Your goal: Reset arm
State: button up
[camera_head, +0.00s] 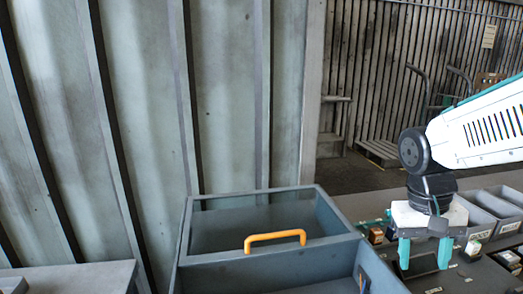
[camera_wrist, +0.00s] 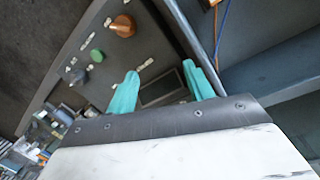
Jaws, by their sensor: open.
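My gripper (camera_head: 425,256) hangs at the right of the head view, at the end of my white arm, with its teal fingers pointing down over the dark work surface. In the wrist view my gripper (camera_wrist: 160,72) shows its two teal fingers spread apart. Nothing is held between them. A dark rectangular piece (camera_wrist: 162,90) shows between the fingers in the wrist view, lying below. I cannot tell its exact distance from the fingertips.
A blue-grey box (camera_head: 330,189) with an orange handle (camera_head: 275,239) stands left of my gripper. Grey bins (camera_head: 478,222) line the right. A corrugated wall (camera_head: 140,100) rises behind at left.

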jog(key=s+a+r+n+t, duration=0.1)
jog(key=s, duration=0.5)
jog(key=s+a+r+n+t+y, duration=0.1)
jog(key=s+a+r, duration=0.1)
jog(key=s, duration=0.4)
jog(key=shift+a+r+n+t+y, duration=0.25)
jog(key=shift+r+n+t+y, duration=0.05)
jog(key=shift+t, duration=0.1)
jog(key=shift+s, duration=0.1)
